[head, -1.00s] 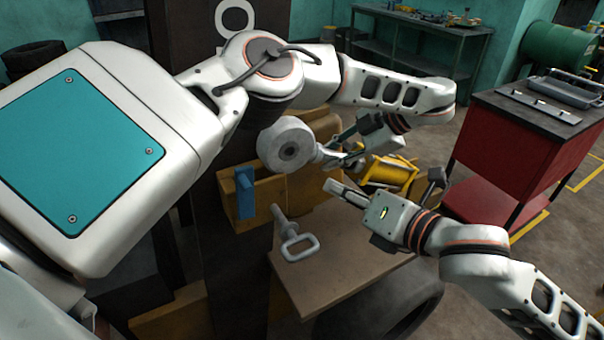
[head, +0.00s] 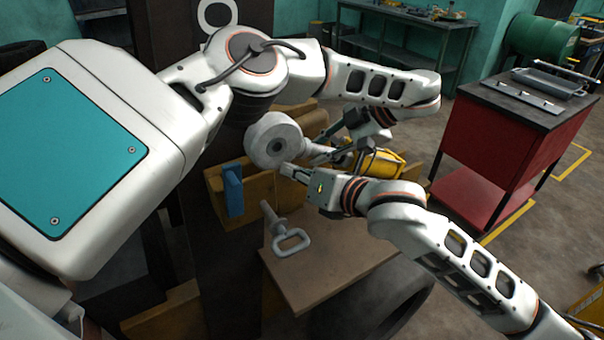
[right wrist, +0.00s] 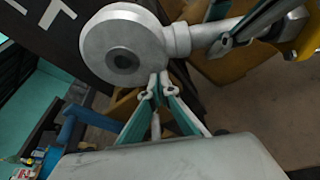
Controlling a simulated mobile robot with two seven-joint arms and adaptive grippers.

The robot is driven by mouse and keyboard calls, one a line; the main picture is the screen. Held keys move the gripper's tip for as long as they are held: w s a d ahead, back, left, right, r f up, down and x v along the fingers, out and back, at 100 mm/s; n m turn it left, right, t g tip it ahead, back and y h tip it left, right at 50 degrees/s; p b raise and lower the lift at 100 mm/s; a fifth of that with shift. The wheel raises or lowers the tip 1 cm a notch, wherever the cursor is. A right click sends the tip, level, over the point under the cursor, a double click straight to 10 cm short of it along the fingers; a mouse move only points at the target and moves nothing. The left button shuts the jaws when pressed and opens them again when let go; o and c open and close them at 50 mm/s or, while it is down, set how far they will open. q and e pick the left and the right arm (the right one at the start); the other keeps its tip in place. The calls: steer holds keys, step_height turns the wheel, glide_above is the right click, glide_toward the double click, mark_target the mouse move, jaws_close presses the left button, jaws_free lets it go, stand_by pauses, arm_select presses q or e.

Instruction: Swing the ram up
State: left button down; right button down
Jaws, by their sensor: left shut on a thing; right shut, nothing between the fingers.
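The ram shows as a grey rod with a big round eye (head: 273,139) at its end, in front of the dark mast. The eye also fills the upper middle of the right wrist view (right wrist: 122,52). My left gripper (head: 316,153) is shut on the ram's rod just right of the eye. My right gripper (head: 287,170) is shut and empty, its fingertips close below the eye. In the right wrist view those fingertips (right wrist: 155,88) lie at the eye's lower edge; I cannot tell whether they touch.
A grey pin with a loop handle (head: 287,238) lies on a brown board (head: 325,275) below the ram. A blue block (head: 233,190) stands on the yellow frame to its left. A red cart (head: 505,145) stands at right, with open floor around it.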

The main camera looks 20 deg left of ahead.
mark_target(289, 154)
arm_select(q)
steer(key=shift+w+a+r, duration=0.15)
steer(key=shift+w, duration=0.05)
arm_select(e)
steer(key=shift+w+a, duration=0.1)
steer(key=shift+a, duration=0.05)
arm_select(q)
steer(key=shift+s, duration=0.1)
arm_select(e)
steer(key=shift+w+d+r+m+y, duration=0.2)
steer(key=shift+w+r, duration=0.1)
steer(key=shift+r, duration=0.4)
steer(key=shift+w+d+r+m+y, duration=0.1)
steer(key=shift+w+d+r, duration=0.15)
steer(key=shift+r, duration=0.45)
arm_select(q)
steer(key=shift+s+f, duration=0.1)
steer(key=shift+f, duration=0.2)
arm_select(e)
steer(key=shift+w+r, duration=0.1)
steer(key=shift+r, duration=0.1)
arm_select(q)
steer(key=c, duration=1.8)
jaws_free()
steer(key=shift+r, duration=0.15)
arm_select(e)
steer(key=shift+f, duration=0.1)
